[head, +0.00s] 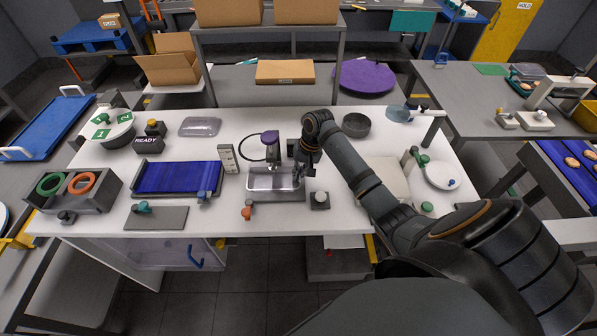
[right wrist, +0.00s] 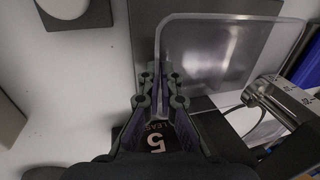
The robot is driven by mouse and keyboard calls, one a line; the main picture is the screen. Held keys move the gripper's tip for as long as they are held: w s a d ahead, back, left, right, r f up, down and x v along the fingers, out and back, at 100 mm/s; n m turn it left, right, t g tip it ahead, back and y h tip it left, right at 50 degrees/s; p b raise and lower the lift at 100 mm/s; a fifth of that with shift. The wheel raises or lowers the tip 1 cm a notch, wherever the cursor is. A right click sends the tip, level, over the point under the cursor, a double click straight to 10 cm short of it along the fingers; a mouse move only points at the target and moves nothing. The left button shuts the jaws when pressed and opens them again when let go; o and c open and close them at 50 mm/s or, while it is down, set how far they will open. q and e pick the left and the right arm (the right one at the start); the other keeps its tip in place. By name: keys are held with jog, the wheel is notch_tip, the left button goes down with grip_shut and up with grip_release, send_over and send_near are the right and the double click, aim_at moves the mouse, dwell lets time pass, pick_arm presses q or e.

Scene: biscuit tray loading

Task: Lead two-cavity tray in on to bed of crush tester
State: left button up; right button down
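The clear tray (head: 261,195) is at the front middle of the white table, below the purple-topped head (head: 270,137) of the crush tester. In the right wrist view the tray (right wrist: 225,55) lies over a dark grey plate (right wrist: 147,25), apparently the tester's bed. I cannot tell whether it rests flat or hovers slightly. My right gripper (head: 301,178) is at the tray's right end. In the right wrist view its fingers (right wrist: 160,88) are closed on both sides of the tray's near wall. The divider between cavities is not clear. My left gripper is out of view.
A scale plate (head: 229,158) stands left of the tray. A dark round dish (head: 356,125) is behind right.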

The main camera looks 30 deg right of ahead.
jog(key=c, duration=1.4)
grip_release()
jog(key=shift+c, duration=0.2)
jog(key=v, duration=1.2)
jog(key=shift+s, duration=0.1)
